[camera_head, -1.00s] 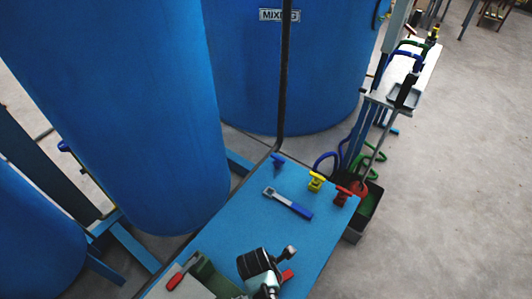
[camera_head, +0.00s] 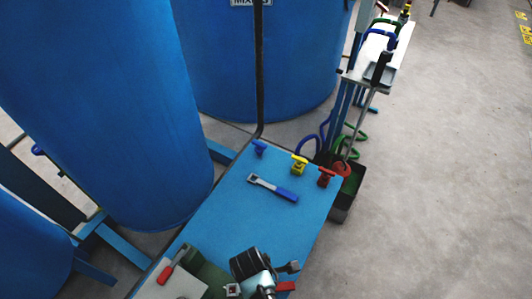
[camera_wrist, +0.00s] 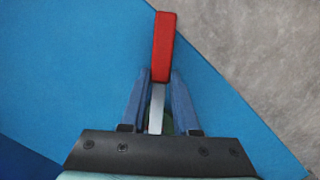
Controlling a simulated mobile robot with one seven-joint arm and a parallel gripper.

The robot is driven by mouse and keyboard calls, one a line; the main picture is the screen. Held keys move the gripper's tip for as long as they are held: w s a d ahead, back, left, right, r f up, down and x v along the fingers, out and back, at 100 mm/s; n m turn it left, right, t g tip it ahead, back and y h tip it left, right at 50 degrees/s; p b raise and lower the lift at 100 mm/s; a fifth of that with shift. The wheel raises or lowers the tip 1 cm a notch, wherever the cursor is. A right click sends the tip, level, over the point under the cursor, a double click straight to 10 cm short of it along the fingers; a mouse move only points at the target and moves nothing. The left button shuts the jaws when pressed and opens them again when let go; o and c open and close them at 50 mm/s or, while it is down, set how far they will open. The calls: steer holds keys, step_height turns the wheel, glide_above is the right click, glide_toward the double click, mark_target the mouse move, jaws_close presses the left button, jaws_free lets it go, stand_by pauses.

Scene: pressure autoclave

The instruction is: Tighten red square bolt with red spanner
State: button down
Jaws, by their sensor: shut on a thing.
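My gripper (camera_wrist: 160,85) is shut on the grey shaft (camera_wrist: 157,105) of the red spanner. The spanner's red handle (camera_wrist: 163,48) sticks out beyond the fingertips in the wrist view, over the blue table. Its working end is hidden below the gripper. In the head view a red handle (camera_head: 285,286) shows beside my dark wrist at the bottom. The red square bolt (camera_head: 325,177) stands at the far right corner of the blue table (camera_head: 225,220), well apart from my gripper. It is not visible in the wrist view.
A yellow bolt (camera_head: 299,165) and a blue bolt (camera_head: 259,148) stand left of the red one. A blue-handled spanner (camera_head: 275,190) lies before them. Blue tanks (camera_head: 110,100) rise on the left and behind. A dark bin (camera_head: 348,193) stands beyond the table's right edge.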

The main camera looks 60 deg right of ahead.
steer(key=shift+s+a+r+m+y+p, duration=0.1)
steer(key=shift+s+a+m+y+p, duration=0.15)
steer(key=shift+a+m+p, duration=0.7)
steer(key=shift+s+a+r+m+y+p, duration=0.15)
steer(key=shift+s+a+m+p, duration=0.25)
steer(key=shift+a+m, duration=0.55)
steer(key=shift+a+f+m+p, duration=0.1)
steer(key=shift+a+m+p, duration=0.4)
steer(key=shift+m, duration=0.45)
steer(key=shift+a+f+m+p, duration=0.1)
steer(key=shift+a+m+p, duration=0.35)
steer(key=shift+m, duration=0.5)
steer(key=shift+a, duration=0.1)
steer(key=c, duration=0.6)
jaws_free()
steer(key=shift+s, duration=0.2)
steer(key=r, duration=0.4)
steer(key=w+r, duration=0.1)
steer(key=r, duration=0.3)
steer(key=w+r, duration=0.1)
steer(key=r, duration=0.3)
steer(key=shift+r+p, duration=0.35)
steer(key=shift+r, duration=0.05)
